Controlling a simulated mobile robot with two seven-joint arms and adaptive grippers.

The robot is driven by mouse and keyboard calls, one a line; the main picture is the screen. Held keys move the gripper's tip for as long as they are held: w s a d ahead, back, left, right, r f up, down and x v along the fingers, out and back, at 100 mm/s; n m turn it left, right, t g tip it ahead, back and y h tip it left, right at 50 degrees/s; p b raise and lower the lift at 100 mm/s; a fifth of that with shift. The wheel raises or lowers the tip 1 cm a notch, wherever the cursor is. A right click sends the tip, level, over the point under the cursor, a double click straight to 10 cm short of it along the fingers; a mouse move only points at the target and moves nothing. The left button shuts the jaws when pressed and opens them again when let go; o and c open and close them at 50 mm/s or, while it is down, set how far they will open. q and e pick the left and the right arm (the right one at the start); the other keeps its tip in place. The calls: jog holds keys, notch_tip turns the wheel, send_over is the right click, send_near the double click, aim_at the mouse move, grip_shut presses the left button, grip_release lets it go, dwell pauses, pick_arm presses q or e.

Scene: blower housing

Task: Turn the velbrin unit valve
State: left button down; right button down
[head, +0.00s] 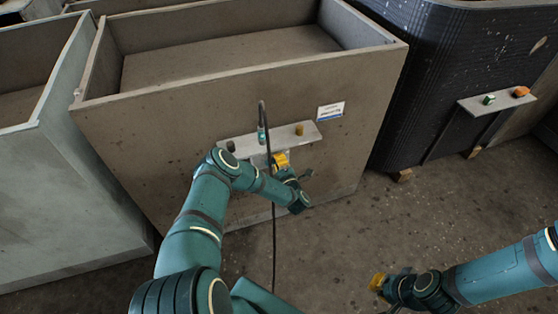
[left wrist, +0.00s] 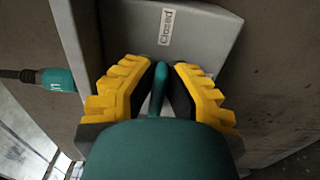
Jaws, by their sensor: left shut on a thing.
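In the left wrist view, a thin teal lever (left wrist: 159,82), seemingly the valve handle, stands in front of a grey box face with a label reading "Closed" (left wrist: 166,27). My left gripper (left wrist: 160,90) has its yellow-padded fingers on both sides of this lever and is shut on it. In the head view, my left gripper (head: 281,161) is at the front of the brown bin (head: 150,125), just below its small shelf; the valve is hidden there by my arm. My right gripper (head: 378,283) is at the lower right over the floor, away from the bin; its finger opening is unclear.
The shelf (head: 311,136) carries a dark knob (head: 231,146), a teal cable plug (head: 262,136) and a yellow-brown knob (head: 299,130). A black cable (head: 274,240) hangs down. A black bin (head: 420,75) stands right, a grey bin (head: 70,200) left. Floor (head: 400,220) is clear at right.

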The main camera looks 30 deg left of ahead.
pick_arm(q)
jog(key=shift+a, duration=0.1)
dwell(0.3)
jog(key=c, duration=1)
grip_release()
jog(key=v, duration=0.7)
jog(key=shift+s+d, duration=0.2)
jog(key=shift+w, duration=0.1)
